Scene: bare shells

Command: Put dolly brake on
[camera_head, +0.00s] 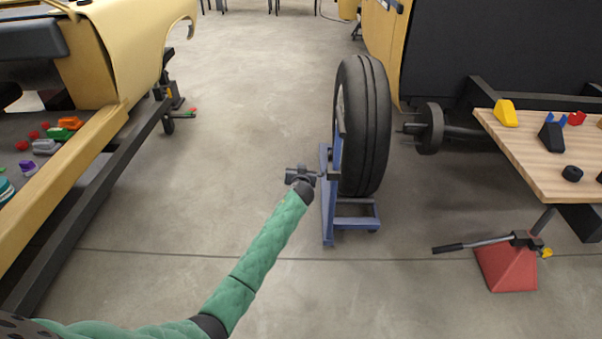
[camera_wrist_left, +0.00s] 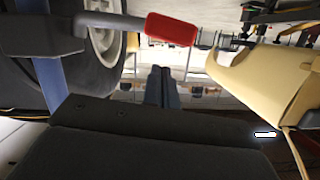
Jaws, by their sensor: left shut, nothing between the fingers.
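The blue wheel dolly (camera_head: 328,215) stands on the floor in the head view, with a large black tyre (camera_head: 363,125) upright on it. My left gripper (camera_head: 318,174) is beside the dolly's upright on its left side, at the end of the green-sleeved arm. In the left wrist view its fingers (camera_wrist_left: 162,72) are shut together and empty. A lever with a red grip (camera_wrist_left: 171,29), seemingly the brake lever, shows in that view above the fingers, apart from them in the picture. In the head view the lever is too small or hidden to make out. My right gripper is out of view.
A red jack stand (camera_head: 506,265) with a long handle sits at the lower right. A wooden table (camera_head: 545,165) with small coloured parts and a black hub (camera_head: 430,128) are at right. A tan vehicle shell (camera_head: 130,40) is at left. The middle floor is clear.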

